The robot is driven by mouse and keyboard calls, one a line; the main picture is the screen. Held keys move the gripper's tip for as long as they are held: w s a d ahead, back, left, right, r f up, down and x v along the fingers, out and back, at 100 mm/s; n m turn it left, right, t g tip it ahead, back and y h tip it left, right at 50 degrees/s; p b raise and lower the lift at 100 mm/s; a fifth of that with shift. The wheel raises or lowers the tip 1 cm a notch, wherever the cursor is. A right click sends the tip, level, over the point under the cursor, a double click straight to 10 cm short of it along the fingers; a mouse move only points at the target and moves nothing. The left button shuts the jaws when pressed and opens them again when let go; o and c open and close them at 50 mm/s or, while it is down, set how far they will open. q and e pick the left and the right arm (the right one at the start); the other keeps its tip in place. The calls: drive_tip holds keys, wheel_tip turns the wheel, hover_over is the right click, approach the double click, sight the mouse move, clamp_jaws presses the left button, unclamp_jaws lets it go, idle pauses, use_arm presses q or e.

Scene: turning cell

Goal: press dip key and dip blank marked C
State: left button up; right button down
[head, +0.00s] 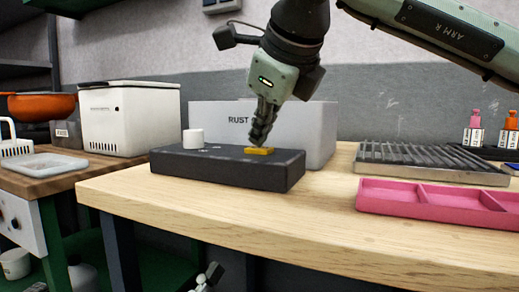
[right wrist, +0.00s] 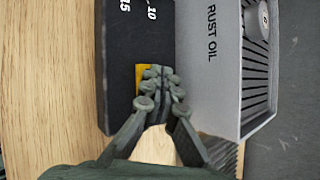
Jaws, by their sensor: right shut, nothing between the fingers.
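My right gripper (head: 257,140) is shut and empty, pointing down at the yellow key (head: 262,151) on top of the black control box (head: 225,172). The fingertips are at or just over the key; I cannot tell whether they press it. In the right wrist view, the closed fingertips (right wrist: 163,74) cover part of the yellow key (right wrist: 140,78) beside the grey tank marked RUST OIL (right wrist: 208,95). The tank (head: 310,125) stands behind the box in the head view. No blank with a readable C shows. My left gripper cannot be made out.
At right are a slatted metal rack (head: 430,178) and a pink compartment tray (head: 400,206), with small labelled bottles (head: 473,132) behind. The wooden table (head: 270,225) is clear in front.

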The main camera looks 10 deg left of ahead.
sight(260, 149)
drive_tip(key=shift+f, duration=0.3)
drive_tip(key=shift+r, duration=0.15)
idle(0.4)
drive_tip(key=shift+r, duration=0.7)
drive_tip(key=shift+r+p, duration=0.15)
drive_tip(key=shift+p, duration=0.2)
drive_tip(key=shift+r+p, duration=1.65)
drive_tip(key=shift+r, duration=0.8)
drive_tip(key=shift+f, duration=0.1)
